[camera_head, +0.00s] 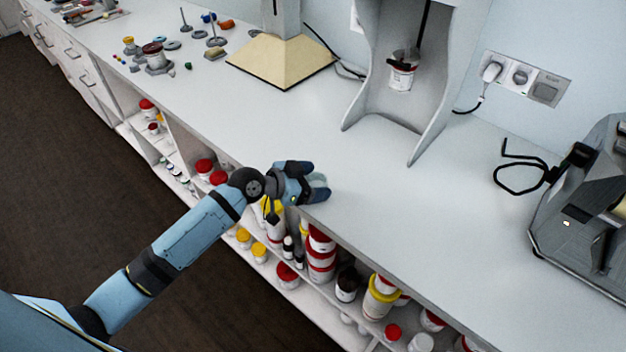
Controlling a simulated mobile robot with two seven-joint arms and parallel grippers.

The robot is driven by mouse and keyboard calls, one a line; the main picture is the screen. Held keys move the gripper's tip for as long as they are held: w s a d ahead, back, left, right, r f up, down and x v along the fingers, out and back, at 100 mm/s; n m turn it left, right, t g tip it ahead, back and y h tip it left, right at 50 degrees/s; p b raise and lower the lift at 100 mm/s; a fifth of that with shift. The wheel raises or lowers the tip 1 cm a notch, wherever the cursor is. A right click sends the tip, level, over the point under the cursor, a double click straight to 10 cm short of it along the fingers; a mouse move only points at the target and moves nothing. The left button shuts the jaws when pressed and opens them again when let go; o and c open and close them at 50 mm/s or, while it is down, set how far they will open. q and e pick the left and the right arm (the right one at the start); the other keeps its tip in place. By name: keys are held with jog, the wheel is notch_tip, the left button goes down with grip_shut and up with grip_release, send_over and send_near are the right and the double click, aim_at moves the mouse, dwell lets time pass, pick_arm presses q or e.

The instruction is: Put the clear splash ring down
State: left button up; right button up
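My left gripper (318,187) is over the front edge of the white counter (400,210), with its fingers pointing right across the top. The fingers look close together, but I cannot tell whether they are shut or hold anything. I cannot make out the clear splash ring anywhere in this view; a clear thing would be hard to see against the pale counter. My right gripper is not in view.
A grey device (590,220) with a bent black rod (520,178) is at right. Jars fill the shelves below. The counter right of my gripper is clear.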

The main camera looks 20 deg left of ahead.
pick_arm(q)
jog(key=shift+r, duration=0.25)
jog(key=v, duration=1.1)
jog(key=s+d+f+n+y, duration=0.3)
jog(key=s+d+f, duration=0.1)
jog(key=s+f, duration=0.4)
jog(key=s+d+f+n+t+y, duration=0.1)
jog(key=s+d+f+n+y, duration=0.1)
jog(key=s+f, duration=0.7)
notch_tip(320, 180, down, 3)
jog(key=shift+s+d+r+n+y+b, duration=0.25)
jog(key=shift+d+n+y, duration=0.2)
jog(key=shift+d, duration=0.4)
jog(key=shift+f, duration=0.1)
